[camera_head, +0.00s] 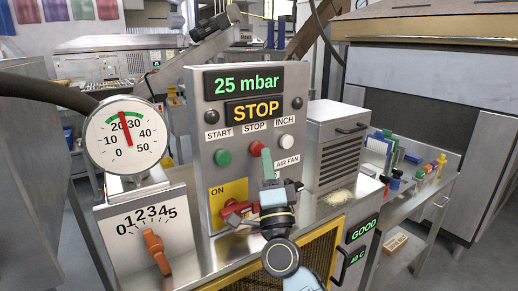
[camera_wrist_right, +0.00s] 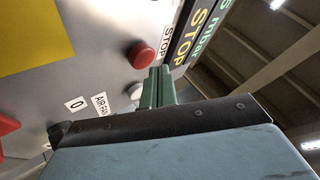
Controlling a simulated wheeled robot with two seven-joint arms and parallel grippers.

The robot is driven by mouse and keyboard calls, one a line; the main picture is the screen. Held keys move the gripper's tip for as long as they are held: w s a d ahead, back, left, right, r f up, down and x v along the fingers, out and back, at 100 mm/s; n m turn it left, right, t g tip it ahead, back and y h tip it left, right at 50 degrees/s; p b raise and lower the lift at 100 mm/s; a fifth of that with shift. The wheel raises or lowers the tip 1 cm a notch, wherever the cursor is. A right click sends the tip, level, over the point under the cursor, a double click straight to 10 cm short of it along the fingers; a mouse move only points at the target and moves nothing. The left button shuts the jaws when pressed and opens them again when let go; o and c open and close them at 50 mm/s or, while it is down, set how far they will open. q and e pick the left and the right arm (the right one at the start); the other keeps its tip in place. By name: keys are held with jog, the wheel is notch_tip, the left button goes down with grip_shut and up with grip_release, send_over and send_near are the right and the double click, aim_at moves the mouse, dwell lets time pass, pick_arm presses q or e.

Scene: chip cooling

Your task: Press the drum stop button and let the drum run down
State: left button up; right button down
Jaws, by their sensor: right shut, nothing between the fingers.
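The grey control panel (camera_head: 206,122) stands in the middle of the head view. Its red button (camera_head: 256,147) under the label STOP is partly covered by my right gripper's fingertips. The red button also shows in the right wrist view (camera_wrist_right: 141,56), just beyond and to the left of the fingertips. My right gripper (camera_head: 267,160) is shut and empty, its green fingers pointing at the panel; its fingers also show in the right wrist view (camera_wrist_right: 158,88). I cannot tell whether they touch the button. The panel display (camera_head: 254,109) reads STOP. My left gripper is not seen.
A green START button (camera_head: 223,157) and white INCH button (camera_head: 286,141) flank the red one. A red switch (camera_head: 236,210) sits on a yellow plate below. A round gauge (camera_head: 127,136) and orange lever (camera_head: 156,252) stand left; a louvred box (camera_head: 338,150) stands right.

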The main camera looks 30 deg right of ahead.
jog(key=shift+h, duration=0.3)
jog(key=s+p, duration=0.1)
jog(key=s, duration=0.4)
jog(key=shift+d, duration=0.2)
dwell(0.7)
